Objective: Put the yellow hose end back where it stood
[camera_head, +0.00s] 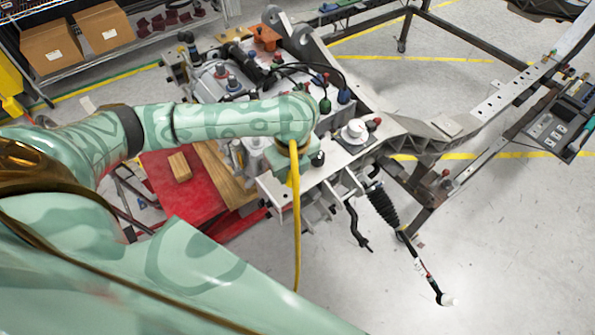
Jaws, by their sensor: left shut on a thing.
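The yellow hose (297,235) hangs down in a long strand from under my left gripper (292,166). My left arm comes in from the left, and its gripper points down over the near edge of the chassis fixture (272,190). The gripper is shut on the hose's upper end. The fingertips and the hose end itself are mostly hidden by the wrist, so I cannot tell whether the end touches the fixture. The lower part of the hose passes out of sight behind my own green body. My right gripper is not in view.
Fittings with red, green and blue caps (325,105) crowd the fixture around my wrist. A white round part (355,130) sits right of the gripper. A black bellows rod (385,208) sticks out at lower right. A red cart (175,195) stands left.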

